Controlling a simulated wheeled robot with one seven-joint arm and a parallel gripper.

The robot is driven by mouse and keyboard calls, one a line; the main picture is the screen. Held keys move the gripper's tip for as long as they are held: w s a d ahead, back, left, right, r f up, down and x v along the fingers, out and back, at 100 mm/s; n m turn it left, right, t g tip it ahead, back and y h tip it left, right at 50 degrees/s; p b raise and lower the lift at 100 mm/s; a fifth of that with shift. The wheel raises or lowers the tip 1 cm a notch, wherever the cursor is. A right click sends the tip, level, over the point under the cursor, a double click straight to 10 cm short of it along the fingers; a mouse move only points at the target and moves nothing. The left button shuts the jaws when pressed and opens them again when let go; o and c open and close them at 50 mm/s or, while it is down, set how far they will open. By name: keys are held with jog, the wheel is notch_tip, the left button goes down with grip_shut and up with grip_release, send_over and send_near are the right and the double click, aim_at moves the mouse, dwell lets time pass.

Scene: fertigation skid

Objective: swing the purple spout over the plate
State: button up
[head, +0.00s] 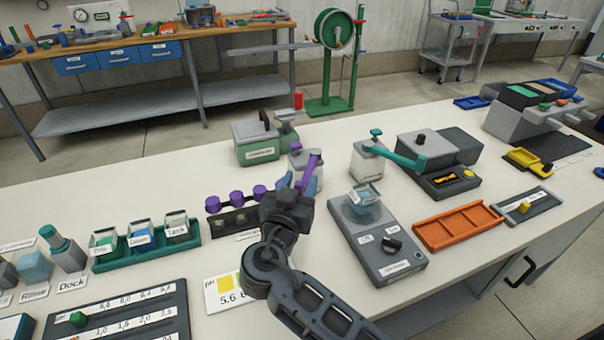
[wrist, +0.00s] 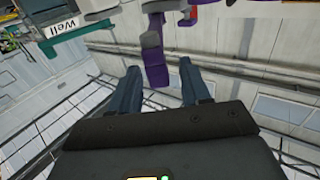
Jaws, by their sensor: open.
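The purple spout (head: 310,169) sits on top of a pale grey canister (head: 297,165) at the middle of the bench and points down toward the front of the picture. It also shows in the wrist view (wrist: 154,62), its end between my two dark blue fingers with a gap on each side. My gripper (head: 298,184) is open around the spout's end and holds nothing. The round plate (head: 356,218) is on the grey scale (head: 385,252) to the right of my gripper. A clear, labelled container (head: 365,196) stands on it and hides much of it.
A second canister with a teal spout (head: 400,157) stands right of the purple one. A black block with purple knobs (head: 237,198) is left of my gripper. A green-grey box (head: 256,142) is behind. An orange tray (head: 457,228) lies right of the scale.

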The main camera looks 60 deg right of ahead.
aim_at(308, 169)
jog(key=shift+x, duration=1.1)
grip_shut()
